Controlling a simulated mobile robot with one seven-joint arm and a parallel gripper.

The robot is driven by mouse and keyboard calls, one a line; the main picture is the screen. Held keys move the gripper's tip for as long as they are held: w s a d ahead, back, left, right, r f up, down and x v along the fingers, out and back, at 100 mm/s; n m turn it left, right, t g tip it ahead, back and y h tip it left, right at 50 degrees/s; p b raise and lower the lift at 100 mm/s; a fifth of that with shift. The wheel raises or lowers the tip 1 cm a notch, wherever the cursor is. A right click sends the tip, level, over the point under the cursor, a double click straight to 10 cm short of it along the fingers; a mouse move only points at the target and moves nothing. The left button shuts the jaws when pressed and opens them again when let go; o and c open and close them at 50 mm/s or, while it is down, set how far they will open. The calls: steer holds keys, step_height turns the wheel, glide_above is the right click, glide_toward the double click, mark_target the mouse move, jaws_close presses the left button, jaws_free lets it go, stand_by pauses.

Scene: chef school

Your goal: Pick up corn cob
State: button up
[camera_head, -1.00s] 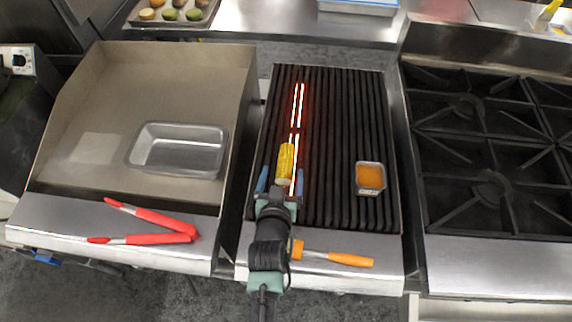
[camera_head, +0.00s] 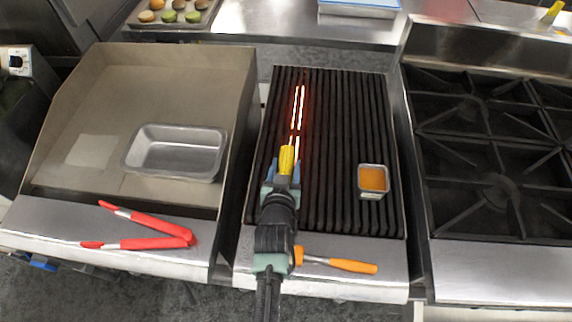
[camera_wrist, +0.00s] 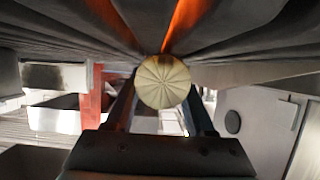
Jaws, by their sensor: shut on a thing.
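The yellow corn cob (camera_head: 286,158) is over the black grill grate (camera_head: 335,150), its length pointing away from me, beside the glowing burner strip. My gripper (camera_head: 283,177) is at its near end, with blue fingers on either side, shut on it. In the wrist view the cob's pale round end (camera_wrist: 162,82) shows between the two dark fingers, just below the grate bars as pictured. I cannot tell whether the cob still touches the grate.
A small metal container of orange sauce (camera_head: 373,181) stands on the grate to the right. An orange-handled brush (camera_head: 345,264) and red tongs (camera_head: 140,232) lie on the front ledges. An empty metal pan (camera_head: 175,153) sits on the left griddle. The right stovetop (camera_head: 490,150) is clear.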

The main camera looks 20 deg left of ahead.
mark_target(286, 165)
jaws_close()
steer(key=shift+r, duration=0.2)
step_height(286, 165, up, 10)
steer(key=shift+f, duration=0.15)
